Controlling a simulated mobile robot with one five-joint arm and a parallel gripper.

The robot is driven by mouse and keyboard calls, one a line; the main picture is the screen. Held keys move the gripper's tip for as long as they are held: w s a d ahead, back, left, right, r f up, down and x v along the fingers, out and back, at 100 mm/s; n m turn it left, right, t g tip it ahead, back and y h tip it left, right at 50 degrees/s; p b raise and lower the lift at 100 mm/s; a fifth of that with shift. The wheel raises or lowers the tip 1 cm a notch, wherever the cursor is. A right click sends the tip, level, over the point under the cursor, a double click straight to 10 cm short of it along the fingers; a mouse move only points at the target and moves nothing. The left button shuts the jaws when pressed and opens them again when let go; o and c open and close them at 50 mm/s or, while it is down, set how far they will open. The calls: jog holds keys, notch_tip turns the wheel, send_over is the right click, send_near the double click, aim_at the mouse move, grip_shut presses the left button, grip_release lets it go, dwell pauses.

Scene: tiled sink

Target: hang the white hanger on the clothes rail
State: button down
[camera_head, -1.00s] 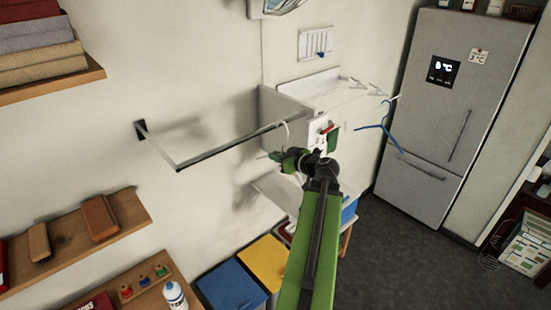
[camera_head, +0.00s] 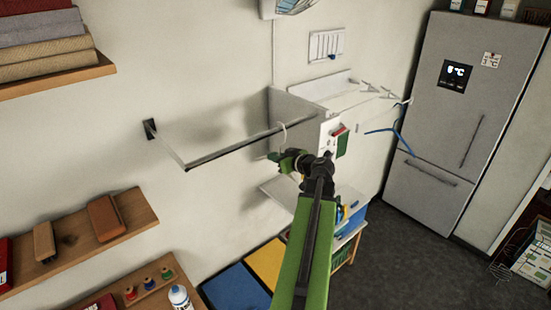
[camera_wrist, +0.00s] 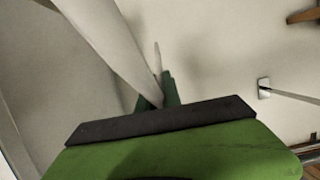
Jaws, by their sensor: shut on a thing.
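The clothes rail (camera_head: 232,147) is a dark bar standing out from the wall at the left centre of the head view. My gripper (camera_head: 276,157) is just below the rail's right part, shut on the white hanger. The hanger's curved white hook (camera_head: 285,128) shows at the height of the rail and overlaps it in the picture. I cannot tell whether it is over the rail or only in front of it. In the wrist view, a pale hanger bar (camera_wrist: 108,38) runs down to my green gripper (camera_wrist: 160,98). The rest of the hanger is mostly hidden.
A blue hanger (camera_head: 388,132) hangs at the right, near the fridge (camera_head: 460,110). A grey-white cabinet or sink unit (camera_head: 300,112) stands behind the rail's right end. Shelves (camera_head: 75,240) line the left wall. Blue and yellow bins (camera_head: 235,290) are below.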

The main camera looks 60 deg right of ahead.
jog(key=shift+w+f, duration=0.1)
jog(key=shift+w, duration=0.05)
jog(key=c, duration=1.5)
grip_release()
jog(key=shift+s+d, duration=0.1)
jog(key=shift+s, duration=0.1)
jog(key=shift+o, duration=0.2)
jog(key=shift+w, duration=0.1)
jog(key=p+v, duration=0.2)
jog(key=v, duration=0.5)
jog(key=shift+s, duration=0.2)
